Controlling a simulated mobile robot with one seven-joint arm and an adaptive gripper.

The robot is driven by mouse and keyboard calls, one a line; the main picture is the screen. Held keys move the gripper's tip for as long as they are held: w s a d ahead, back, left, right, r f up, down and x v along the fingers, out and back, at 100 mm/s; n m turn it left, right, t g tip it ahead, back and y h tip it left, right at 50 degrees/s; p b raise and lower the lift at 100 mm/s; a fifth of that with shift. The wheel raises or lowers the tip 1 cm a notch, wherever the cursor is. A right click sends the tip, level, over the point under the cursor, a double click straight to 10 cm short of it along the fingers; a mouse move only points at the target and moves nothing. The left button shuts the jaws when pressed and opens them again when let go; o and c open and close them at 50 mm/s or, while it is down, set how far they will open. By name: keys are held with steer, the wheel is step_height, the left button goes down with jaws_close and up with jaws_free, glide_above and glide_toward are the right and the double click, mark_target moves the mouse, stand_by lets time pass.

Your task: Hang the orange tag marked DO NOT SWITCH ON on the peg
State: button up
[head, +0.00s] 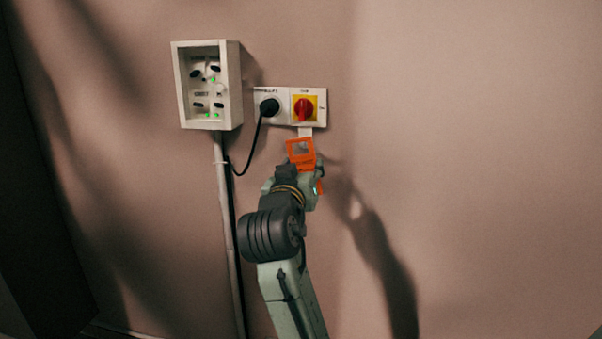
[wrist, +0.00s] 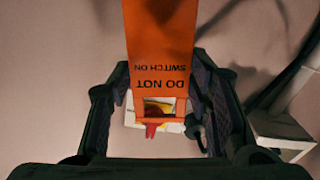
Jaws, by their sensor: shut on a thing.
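The orange tag (head: 291,157) is in my gripper (head: 298,180), with its open window end up, just below the switch plate. In the wrist view the tag (wrist: 160,45) lies between the fingers and reads DO NOT SWITCH ON upside down. Its window frames part of the red and yellow switch behind. A small white tab (head: 305,131) hangs under the switch plate, right above the tag. I cannot make out a separate peg; the tag may hide it. I cannot tell whether the tag touches the tab.
The switch plate (head: 319,113) carries a red rotary knob (head: 304,108) on yellow and a black plug (head: 269,107) with a hanging cable. A white socket box (head: 234,85) juts out at the left, above a vertical conduit (head: 226,205). The wall to the right is clear.

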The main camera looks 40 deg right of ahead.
steer(key=shift+x, duration=2.05)
steer(key=shift+w+d+f, duration=0.4)
steer(key=shift+d+f, duration=0.1)
steer(key=o, duration=1)
steer(key=v, duration=1.2)
